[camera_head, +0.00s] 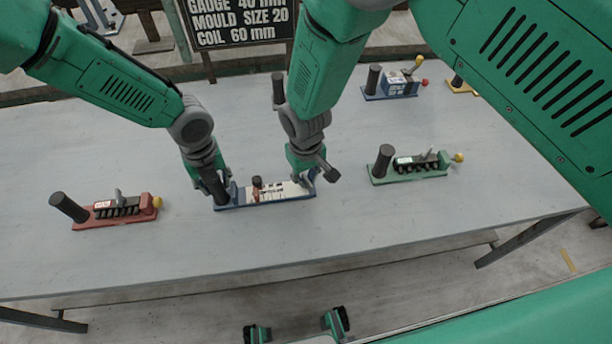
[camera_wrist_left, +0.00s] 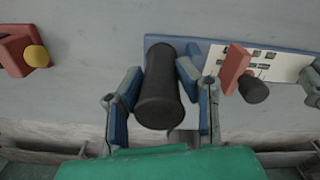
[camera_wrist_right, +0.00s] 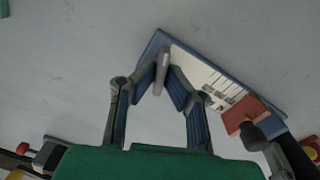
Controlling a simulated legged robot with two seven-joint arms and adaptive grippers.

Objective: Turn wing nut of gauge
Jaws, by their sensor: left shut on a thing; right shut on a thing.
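The gauge has a blue base with a white marked plate (camera_head: 283,190), a red slider with a dark knob (camera_head: 257,185), and an upright dark handle at its left end. My left gripper (camera_head: 212,186) is shut around the dark handle (camera_wrist_left: 160,95). My right gripper (camera_head: 306,172) is at the gauge's right end. In the right wrist view its fingers close on a flat grey wing nut (camera_wrist_right: 161,72) that stands up beside the white plate's end. In the head view, my right gripper mostly hides the wing nut.
A red tool (camera_head: 112,212) lies left on the grey table (camera_head: 300,225). A green tool (camera_head: 410,175) and another blue one (camera_head: 392,90) lie right, with a yellow one (camera_head: 460,86) partly hidden. A dark sign (camera_head: 238,22) stands behind. Table front is clear.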

